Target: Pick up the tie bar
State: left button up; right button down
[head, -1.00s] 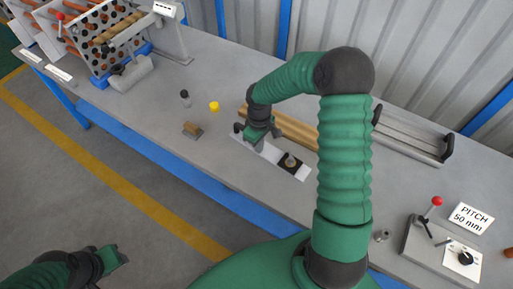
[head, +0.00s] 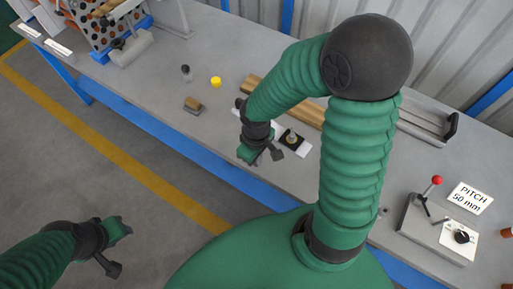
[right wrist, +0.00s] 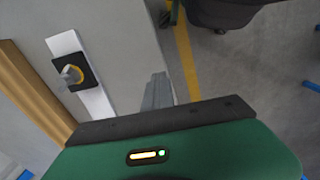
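I cannot tell for sure which piece is the tie bar. Long tan bars (head: 312,114) lie on the bench, partly hidden behind my right arm; one edge shows at left in the right wrist view (right wrist: 32,95). In front of them is a white strip (head: 304,149) bearing a black square with a silver piece and yellow ring (right wrist: 72,74). My right gripper (head: 250,155) is near the bench's front edge, front-left of the strip; its fingers are too small to read, and I see nothing clearly held. My left gripper (head: 118,231) is over the floor, away from the bench.
A small brown block (head: 193,105), a dark-capped bottle (head: 186,73) and a yellow piece (head: 215,82) stand left of the arm. A holed rack (head: 95,35) is at back left. A red-knobbed lever box (head: 440,225) and PITCH sign (head: 470,198) are at right.

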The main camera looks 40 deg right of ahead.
jog(key=c, duration=2.1)
grip_release()
jog(key=shift+a, duration=0.15)
jog(key=shift+c, duration=0.2)
jog(key=shift+o, duration=1.2)
jog(key=o, duration=1.5)
jog(key=shift+c, duration=0.2)
